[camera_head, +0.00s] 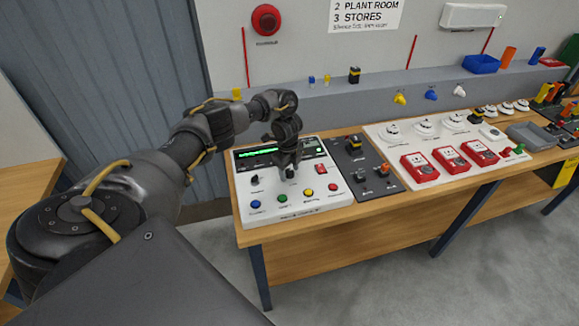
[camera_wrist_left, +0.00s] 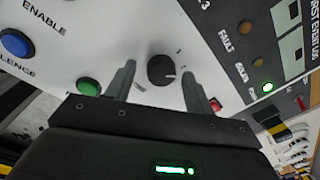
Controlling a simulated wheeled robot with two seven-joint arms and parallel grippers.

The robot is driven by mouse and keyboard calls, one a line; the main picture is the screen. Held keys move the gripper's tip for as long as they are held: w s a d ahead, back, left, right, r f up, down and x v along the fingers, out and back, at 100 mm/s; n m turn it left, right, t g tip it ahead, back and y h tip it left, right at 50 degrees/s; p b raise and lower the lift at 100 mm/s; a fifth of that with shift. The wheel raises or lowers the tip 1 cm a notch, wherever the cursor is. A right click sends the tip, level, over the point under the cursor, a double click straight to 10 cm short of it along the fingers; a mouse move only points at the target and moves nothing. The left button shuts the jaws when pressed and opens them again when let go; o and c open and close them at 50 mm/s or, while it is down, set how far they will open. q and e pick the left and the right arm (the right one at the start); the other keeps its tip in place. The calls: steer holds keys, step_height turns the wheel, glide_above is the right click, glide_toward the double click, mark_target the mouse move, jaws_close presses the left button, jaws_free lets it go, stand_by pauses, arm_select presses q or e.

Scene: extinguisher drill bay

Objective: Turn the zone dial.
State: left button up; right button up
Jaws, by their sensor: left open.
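The zone dial (camera_wrist_left: 160,70) is a round black knob with a pale pointer mark on the white face of the control panel (camera_head: 320,208). In the left wrist view it sits between the two fingers of my left gripper (camera_head: 288,166), with a gap on each side. My left gripper is open and points down at the panel. In the head view the gripper and wrist largely cover the dial. How far the fingertips are above the panel face is hard to tell. My right gripper is not in view.
Blue (camera_head: 255,204), green (camera_head: 282,198), yellow (camera_head: 308,191) and red (camera_head: 332,187) buttons line the panel's front. A black switch (camera_head: 254,180) is left of the gripper, and a red part (camera_head: 321,169) is to its right. Red call points (camera_head: 419,167) stand farther right.

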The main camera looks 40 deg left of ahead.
mark_target(288, 173)
arm_select(q)
steer(key=shift+r, duration=0.25)
step_height(288, 173, up, 10)
steer(key=p, duration=0.1)
steer(key=shift+s+r+p, duration=0.15)
steer(key=shift+s+p, duration=0.15)
steer(key=shift+s, duration=0.05)
